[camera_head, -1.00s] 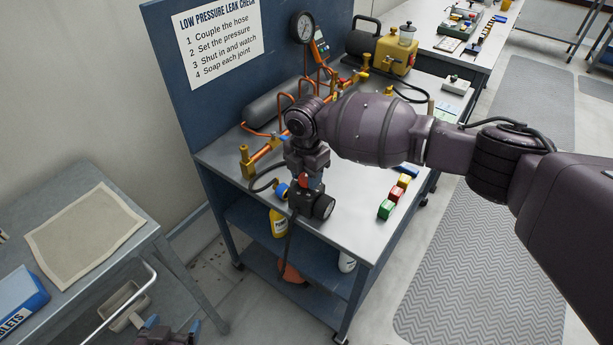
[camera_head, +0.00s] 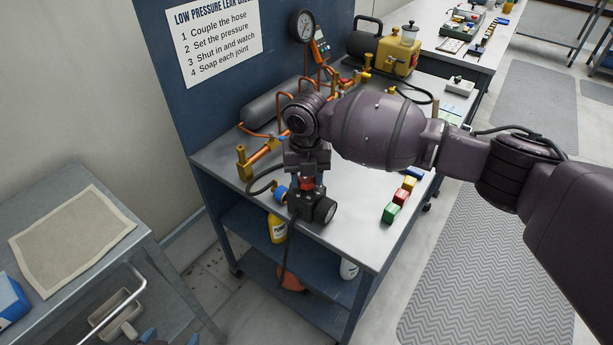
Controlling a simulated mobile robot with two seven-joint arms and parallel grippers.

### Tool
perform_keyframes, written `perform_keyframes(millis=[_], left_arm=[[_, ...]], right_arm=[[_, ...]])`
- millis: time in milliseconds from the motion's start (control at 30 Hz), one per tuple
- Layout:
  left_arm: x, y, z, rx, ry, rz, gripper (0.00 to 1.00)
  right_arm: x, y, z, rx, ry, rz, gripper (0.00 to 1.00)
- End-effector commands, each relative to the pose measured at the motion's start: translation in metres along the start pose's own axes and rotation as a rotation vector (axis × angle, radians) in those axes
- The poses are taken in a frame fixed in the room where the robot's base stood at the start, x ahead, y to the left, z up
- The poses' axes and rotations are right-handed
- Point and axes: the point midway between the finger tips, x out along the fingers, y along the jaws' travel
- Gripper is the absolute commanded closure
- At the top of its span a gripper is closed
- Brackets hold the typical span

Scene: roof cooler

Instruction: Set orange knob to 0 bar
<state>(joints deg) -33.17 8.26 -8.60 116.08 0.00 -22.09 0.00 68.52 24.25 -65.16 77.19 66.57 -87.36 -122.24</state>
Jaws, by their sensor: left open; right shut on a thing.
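A black regulator (camera_head: 303,203) with a round gauge (camera_head: 325,210) on its right side sits at the front edge of the bench top. The orange knob (camera_head: 307,183) is on top of it. My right gripper (camera_head: 306,178) points down from above and is shut on the knob, hiding much of it. The gauge face is too small and oblique to read. A blue fitting (camera_head: 281,193) is on the regulator's left side. My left gripper (camera_head: 170,338) is only partly seen at the bottom edge, away from the regulator; it is open.
A bench (camera_head: 355,220) carries copper pipework (camera_head: 268,150), a large gauge (camera_head: 302,26) and coloured blocks (camera_head: 397,203). A yellow bottle (camera_head: 277,229) stands on the shelf below. A grey side table (camera_head: 150,250) holds a cloth mat (camera_head: 72,240). A dark hose hangs below the regulator.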

Motion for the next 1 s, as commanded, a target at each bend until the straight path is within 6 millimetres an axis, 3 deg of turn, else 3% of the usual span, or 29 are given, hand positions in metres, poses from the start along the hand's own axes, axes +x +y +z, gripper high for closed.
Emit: perform_keyframes(millis=[667, 700, 800, 867, 1000], left_arm=[[-0.0001, -0.0002, 0.0029, 0.002, -0.004, 0.000, 0.15], [0.0000, -0.0002, 0.0033, 0.002, -0.005, 0.000, 0.15], [0.0001, -0.0002, 0.0040, 0.002, -0.007, 0.000, 0.15], [0.0001, -0.0002, 0.0044, 0.002, -0.007, 0.000, 0.15], [0.0001, -0.0002, 0.0046, 0.002, -0.008, 0.000, 0.15]], right_arm=[[0.0006, 0.0002, -0.0009, -0.070, 0.003, 0.000, 0.82], [0.0006, 0.0002, -0.0009, -0.070, 0.003, 0.000, 0.57], [0.0006, 0.0002, -0.0008, -0.070, 0.002, 0.000, 0.41], [0.0005, 0.0001, -0.0007, -0.070, 0.002, 0.000, 0.33], [0.0003, 0.0001, -0.0004, -0.069, 0.001, 0.000, 0.33]])
